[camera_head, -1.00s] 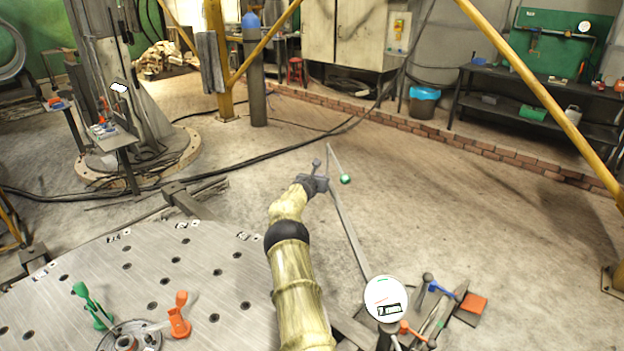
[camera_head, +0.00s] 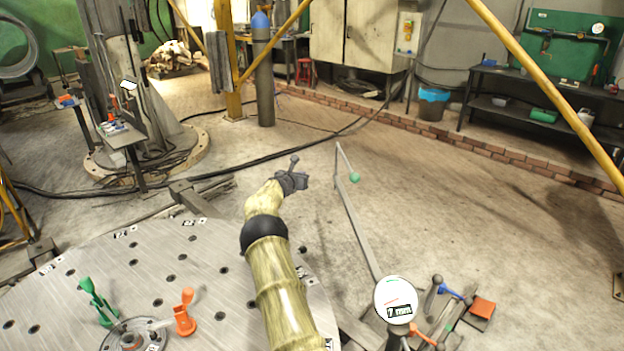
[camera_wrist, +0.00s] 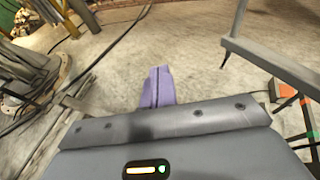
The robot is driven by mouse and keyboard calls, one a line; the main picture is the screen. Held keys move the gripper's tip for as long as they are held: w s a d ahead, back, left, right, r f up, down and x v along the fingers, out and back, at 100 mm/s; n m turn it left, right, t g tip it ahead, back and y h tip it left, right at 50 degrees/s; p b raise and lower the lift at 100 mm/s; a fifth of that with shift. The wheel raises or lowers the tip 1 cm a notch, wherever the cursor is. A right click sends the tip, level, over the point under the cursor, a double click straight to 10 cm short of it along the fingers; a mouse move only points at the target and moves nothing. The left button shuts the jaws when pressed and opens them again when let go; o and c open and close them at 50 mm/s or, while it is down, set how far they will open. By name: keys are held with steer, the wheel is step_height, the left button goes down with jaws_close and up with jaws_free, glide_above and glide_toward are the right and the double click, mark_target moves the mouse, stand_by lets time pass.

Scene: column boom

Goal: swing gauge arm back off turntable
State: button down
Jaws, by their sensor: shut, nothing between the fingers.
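The gauge arm (camera_head: 357,230) is a long grey bar. It runs from a post by the round white dial reading 7 mm (camera_head: 396,300) out over bare floor, to the right of the turntable. A thin rod with a green ball (camera_head: 354,178) is at its far end. The turntable (camera_head: 215,290) is a round metal plate with holes at lower left. My gripper (camera_head: 302,180) is left of the bar, with a visible gap. In the wrist view its purple fingers (camera_wrist: 158,88) are together and empty, and the bar (camera_wrist: 275,65) passes at right, apart from them.
On the turntable stand a green clamp (camera_head: 95,303) and an orange clamp (camera_head: 185,313). Hand tools (camera_head: 445,310) lie right of the dial. A yellow slanted brace (camera_head: 545,90) crosses at right. The floor beyond the bar is clear.

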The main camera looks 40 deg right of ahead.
steer(key=shift+w+a+r, duration=0.2)
steer(key=shift+w+a, duration=0.25)
steer(key=shift+a, duration=0.2)
steer(key=shift+w+a+r, duration=0.2)
steer(key=shift+w+a, duration=0.2)
steer(key=shift+a, duration=0.2)
steer(key=shift+w+a+r, duration=0.2)
steer(key=shift+w+a, duration=0.25)
steer(key=shift+a, duration=0.2)
steer(key=shift+a, duration=0.1)
steer(key=shift+s, duration=0.15)
